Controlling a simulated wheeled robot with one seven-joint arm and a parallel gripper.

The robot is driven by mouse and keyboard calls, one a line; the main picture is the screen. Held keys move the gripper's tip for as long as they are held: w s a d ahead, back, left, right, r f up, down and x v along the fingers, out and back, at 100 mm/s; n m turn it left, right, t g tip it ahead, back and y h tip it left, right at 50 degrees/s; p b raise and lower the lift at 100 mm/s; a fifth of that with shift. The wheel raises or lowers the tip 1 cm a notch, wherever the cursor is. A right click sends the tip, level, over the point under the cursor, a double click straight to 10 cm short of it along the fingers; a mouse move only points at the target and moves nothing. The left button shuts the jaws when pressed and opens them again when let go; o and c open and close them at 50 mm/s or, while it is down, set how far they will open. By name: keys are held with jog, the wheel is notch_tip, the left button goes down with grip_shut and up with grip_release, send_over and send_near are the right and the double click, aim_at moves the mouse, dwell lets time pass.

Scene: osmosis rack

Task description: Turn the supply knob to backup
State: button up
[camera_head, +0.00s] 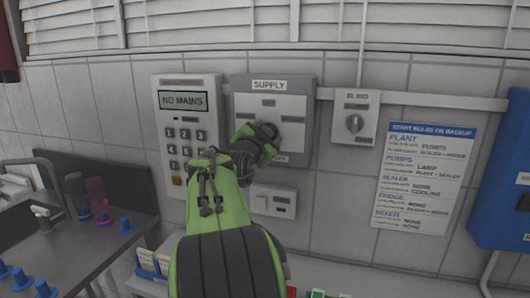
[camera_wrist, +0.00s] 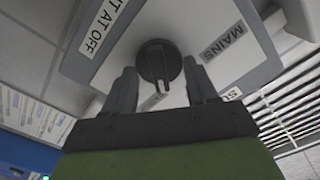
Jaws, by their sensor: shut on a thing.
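The grey supply panel (camera_head: 242,110) is on the tiled wall with a "SUPPLY" label at its top. My gripper (camera_head: 257,140) reaches up to the panel's centre and covers most of the supply knob there. In the wrist view, the dark round supply knob (camera_wrist: 157,60) sits between the two fingers of my gripper (camera_wrist: 160,74), which are shut on it. A "MAINS" label (camera_wrist: 222,42) is to the right of the knob. A label ending in "AT OFF" (camera_wrist: 97,28) is to the left. The knob's exact pointing direction is hard to tell.
A keypad unit (camera_head: 187,130) left of the panel displays "NO MAINS". A "BLIND" switch (camera_head: 354,122) is to the right. Farther right are a "START RULES ON BACKUP" notice (camera_head: 424,178) and a blue box (camera_head: 508,180). A bench (camera_head: 60,260) with bottles is at lower left.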

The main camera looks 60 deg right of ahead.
jog(key=shift+f+m+b, duration=0.15)
jog(key=shift+m+b, duration=1.8)
jog(key=shift+m, duration=0.25)
jog(key=o, duration=1)
jog(key=shift+s, duration=0.1)
jog(key=shift+o, duration=0.2)
jog(key=shift+a, duration=0.1)
jog(key=s+a+b, duration=0.1)
jog(key=s+a, duration=0.1)
jog(key=a, duration=1.3)
jog(key=shift+s+a, duration=0.2)
